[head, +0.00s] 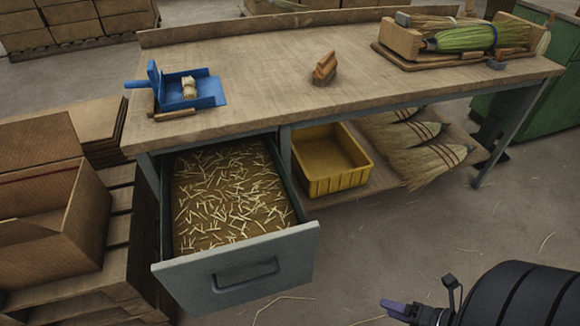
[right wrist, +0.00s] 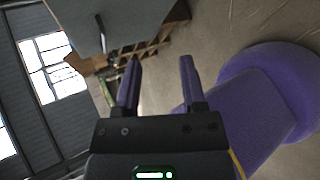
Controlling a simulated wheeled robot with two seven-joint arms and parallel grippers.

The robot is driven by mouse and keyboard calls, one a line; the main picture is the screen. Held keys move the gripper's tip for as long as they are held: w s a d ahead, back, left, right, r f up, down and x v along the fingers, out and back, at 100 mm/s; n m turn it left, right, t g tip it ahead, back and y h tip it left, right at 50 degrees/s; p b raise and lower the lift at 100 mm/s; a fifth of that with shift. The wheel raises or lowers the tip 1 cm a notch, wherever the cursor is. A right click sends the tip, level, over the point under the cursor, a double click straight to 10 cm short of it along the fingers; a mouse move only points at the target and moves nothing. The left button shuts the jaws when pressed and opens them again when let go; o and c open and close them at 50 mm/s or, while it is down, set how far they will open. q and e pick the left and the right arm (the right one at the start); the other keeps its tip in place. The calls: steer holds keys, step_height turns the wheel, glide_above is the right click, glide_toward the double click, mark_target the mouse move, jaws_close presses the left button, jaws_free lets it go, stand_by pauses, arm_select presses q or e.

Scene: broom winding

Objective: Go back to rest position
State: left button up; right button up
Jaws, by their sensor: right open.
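My right gripper (head: 402,309) is at the bottom right of the head view, low over the floor and apart from the workbench (head: 260,75). In the right wrist view its two purple fingers (right wrist: 160,85) stand apart with nothing between them. My left gripper is in neither view.
An open drawer (head: 235,270) full of straw bits juts from the bench front. A yellow bin (head: 330,165) sits below. Cardboard boxes (head: 45,215) stand left.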

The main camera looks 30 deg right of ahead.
steer(key=s+d+f+m+g+h, duration=0.55)
steer(key=s+d+m, duration=0.2)
steer(key=m, duration=0.25)
steer(key=s+d+f+m+g+h, duration=0.45)
steer(key=s+d+m+g, duration=0.3)
steer(key=m, duration=0.25)
steer(key=s+a+f+m+y, duration=0.1)
steer(key=a+f+y, duration=0.25)
steer(key=a, duration=0.95)
steer(key=s+a+f+y, duration=0.2)
steer(key=a+f, duration=0.2)
steer(key=a, duration=0.8)
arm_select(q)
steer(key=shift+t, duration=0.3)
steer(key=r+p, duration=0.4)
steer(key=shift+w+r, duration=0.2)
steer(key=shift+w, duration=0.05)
arm_select(e)
steer(key=shift+t, duration=0.7)
steer(key=r, duration=0.1)
steer(key=w+r, duration=0.1)
steer(key=r, duration=0.1)
steer(key=a+r, duration=0.1)
steer(key=shift+w+r, duration=0.15)
steer(key=shift+r, duration=0.25)
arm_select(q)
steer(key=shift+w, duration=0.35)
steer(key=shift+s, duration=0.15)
